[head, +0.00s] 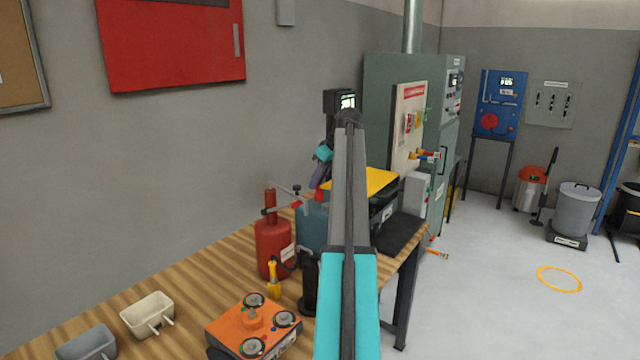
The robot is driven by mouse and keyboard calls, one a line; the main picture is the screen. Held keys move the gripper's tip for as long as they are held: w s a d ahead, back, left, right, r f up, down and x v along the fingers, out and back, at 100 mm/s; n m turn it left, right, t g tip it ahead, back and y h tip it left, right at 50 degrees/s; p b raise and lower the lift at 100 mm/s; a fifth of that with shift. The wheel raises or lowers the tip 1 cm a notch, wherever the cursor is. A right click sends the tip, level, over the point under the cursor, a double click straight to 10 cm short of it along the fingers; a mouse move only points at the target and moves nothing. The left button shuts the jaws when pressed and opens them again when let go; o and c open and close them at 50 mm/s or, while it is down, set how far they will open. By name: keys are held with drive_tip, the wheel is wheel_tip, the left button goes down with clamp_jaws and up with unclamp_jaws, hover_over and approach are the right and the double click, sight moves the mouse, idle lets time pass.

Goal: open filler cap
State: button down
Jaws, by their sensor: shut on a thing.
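My gripper (317,188) is small in the picture, at the end of my arm as it comes down over the far part of the wooden bench. It is shut on a small red piece at its tip, above the teal housing (312,228). This red piece appears to be the filler cap, but it is too small and too far off to be sure. My forearm covers the right side of the housing. I cannot tell whether the red piece still sits on the housing or is lifted off it.
A red canister (272,246) and a yellow-handled tool (273,278) stand left of the housing. A black cylinder (309,286) and an orange box with three dials (253,325) are nearer. A yellow-topped unit (376,181) and a green cabinet (385,75) stand behind. The right floor is mostly free.

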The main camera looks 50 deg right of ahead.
drive_tip(key=shift+w, duration=0.25)
drive_tip(key=c, duration=1.7)
unclamp_jaws()
drive_tip(key=shift+s, duration=0.1)
drive_tip(key=shift+s+r, duration=0.3)
drive_tip(key=shift+r, duration=0.15)
drive_tip(key=v, duration=1.2)
drive_tip(key=shift+s+r, duration=0.15)
drive_tip(key=shift+r, duration=0.2)
drive_tip(key=shift+f, duration=0.1)
